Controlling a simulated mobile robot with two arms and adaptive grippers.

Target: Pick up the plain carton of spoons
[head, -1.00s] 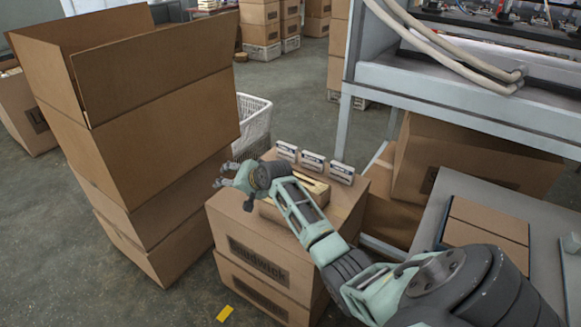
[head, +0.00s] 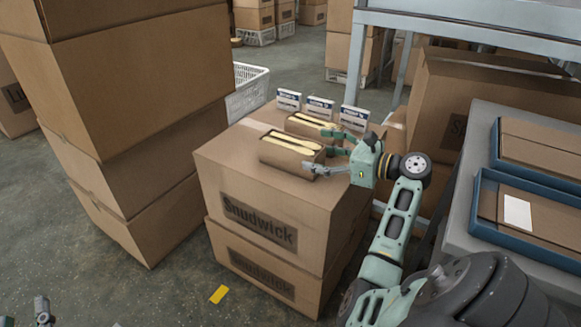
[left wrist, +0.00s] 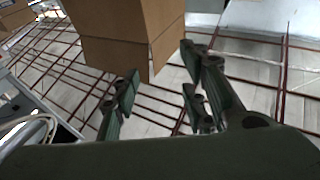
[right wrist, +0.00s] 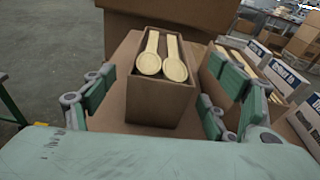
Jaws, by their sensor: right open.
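Two open brown cartons of pale wooden spoons lie on top of a stack of large boxes in the head view. The nearer carton (head: 285,154) has no label that I can see. My right gripper (head: 322,151) is open at its right end. In the right wrist view the carton (right wrist: 158,101) stands between the spread fingers (right wrist: 160,78), with gaps on both sides and spoon bowls facing me. The farther carton (head: 313,125) lies just behind it. My left gripper (left wrist: 165,90) is open and empty in the left wrist view; only small tips show at the head view's lower left.
The cartons rest on a large Snudwick box (head: 225,165). Three white-and-blue labels (head: 320,106) stand behind them. A tall box stack (head: 140,90) is close on the left. A grey table with blue trays (head: 480,215) is at right.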

